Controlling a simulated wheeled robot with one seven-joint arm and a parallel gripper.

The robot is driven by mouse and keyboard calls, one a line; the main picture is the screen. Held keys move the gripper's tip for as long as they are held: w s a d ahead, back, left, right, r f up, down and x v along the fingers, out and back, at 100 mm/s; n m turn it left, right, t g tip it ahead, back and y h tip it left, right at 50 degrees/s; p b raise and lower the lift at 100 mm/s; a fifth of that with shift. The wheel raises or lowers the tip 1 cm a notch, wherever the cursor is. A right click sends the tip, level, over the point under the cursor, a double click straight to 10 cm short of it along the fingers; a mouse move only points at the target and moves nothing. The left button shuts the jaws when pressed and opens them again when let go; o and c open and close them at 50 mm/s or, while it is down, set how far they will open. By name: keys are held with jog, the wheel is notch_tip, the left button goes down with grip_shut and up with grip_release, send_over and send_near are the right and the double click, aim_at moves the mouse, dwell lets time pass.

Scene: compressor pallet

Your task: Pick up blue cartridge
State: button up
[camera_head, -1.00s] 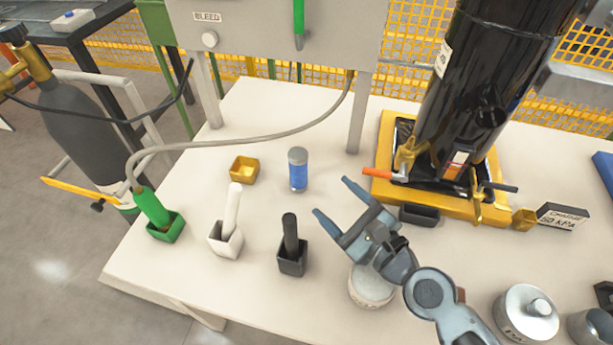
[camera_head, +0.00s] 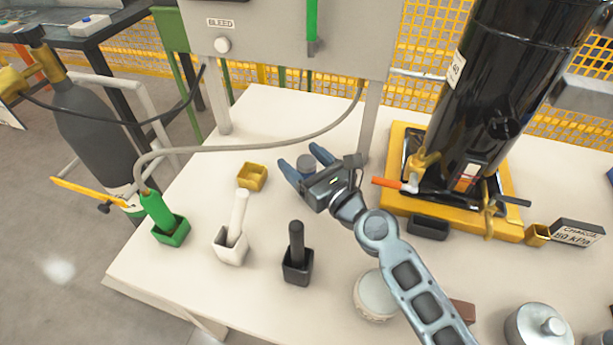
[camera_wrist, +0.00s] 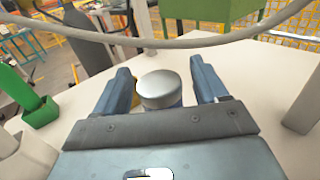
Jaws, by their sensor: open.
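The cartridge (camera_head: 306,162) stands upright on the white table. In the head view only its grey top shows, and my gripper hides the blue body. In the wrist view its silver cap (camera_wrist: 158,88) sits between my two fingers. My gripper (camera_head: 302,160) is open, with one finger on each side of the cartridge. It also shows in the wrist view (camera_wrist: 161,85), with gaps left between the fingers and the cap. I cannot tell how low the fingers are along the body.
A yellow holder (camera_head: 252,177) stands left of my gripper. Green (camera_head: 170,230), white (camera_head: 231,248) and black (camera_head: 298,266) holders with handles stand in front. The black cylinder (camera_head: 482,100) on its yellow base is at right. A grey hose (camera_head: 250,148) arches behind the cartridge.

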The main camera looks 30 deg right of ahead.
jog(key=shift+w, duration=0.45)
